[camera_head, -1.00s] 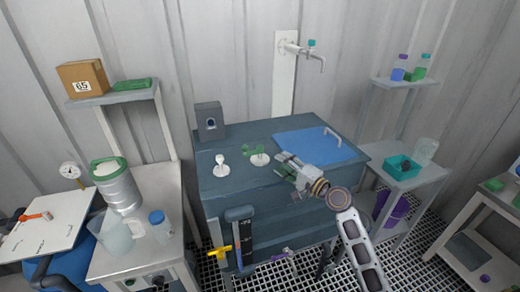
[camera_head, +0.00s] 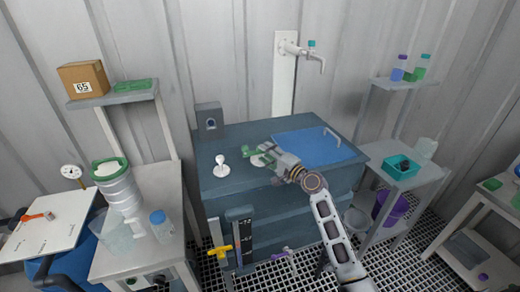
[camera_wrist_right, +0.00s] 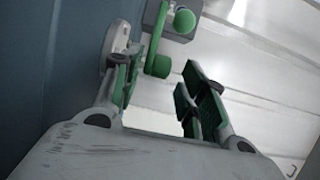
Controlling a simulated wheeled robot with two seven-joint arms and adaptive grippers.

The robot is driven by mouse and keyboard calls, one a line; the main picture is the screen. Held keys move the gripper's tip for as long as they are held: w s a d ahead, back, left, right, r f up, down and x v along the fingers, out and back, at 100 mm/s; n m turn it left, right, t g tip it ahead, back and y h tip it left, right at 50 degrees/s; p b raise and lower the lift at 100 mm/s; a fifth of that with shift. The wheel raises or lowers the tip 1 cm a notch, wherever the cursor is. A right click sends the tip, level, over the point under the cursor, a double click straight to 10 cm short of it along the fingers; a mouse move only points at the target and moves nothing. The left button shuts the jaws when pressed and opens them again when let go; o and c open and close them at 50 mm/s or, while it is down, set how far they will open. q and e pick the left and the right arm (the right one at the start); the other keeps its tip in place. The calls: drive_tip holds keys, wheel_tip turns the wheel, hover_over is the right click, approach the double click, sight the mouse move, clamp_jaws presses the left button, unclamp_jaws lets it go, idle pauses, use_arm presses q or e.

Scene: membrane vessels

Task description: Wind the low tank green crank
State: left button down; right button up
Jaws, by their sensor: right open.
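The green crank (camera_head: 266,156) stands on a round white base (camera_head: 257,161) on top of the low dark blue-grey tank (camera_head: 240,186). In the head view my right gripper (camera_head: 268,163) is at the crank and partly hides it. In the right wrist view the crank (camera_wrist_right: 157,50) shows as a green arm with a round knob, just ahead of and between my open fingers (camera_wrist_right: 160,88). The fingers have green pads and a clear gap between them. I cannot tell whether a finger touches the crank. My left gripper is not in view.
A white knob (camera_head: 221,166) stands on the tank left of the crank. A grey box (camera_head: 209,119) stands at the back left corner.

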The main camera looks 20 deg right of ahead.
drive_tip(key=shift+x, duration=2.15)
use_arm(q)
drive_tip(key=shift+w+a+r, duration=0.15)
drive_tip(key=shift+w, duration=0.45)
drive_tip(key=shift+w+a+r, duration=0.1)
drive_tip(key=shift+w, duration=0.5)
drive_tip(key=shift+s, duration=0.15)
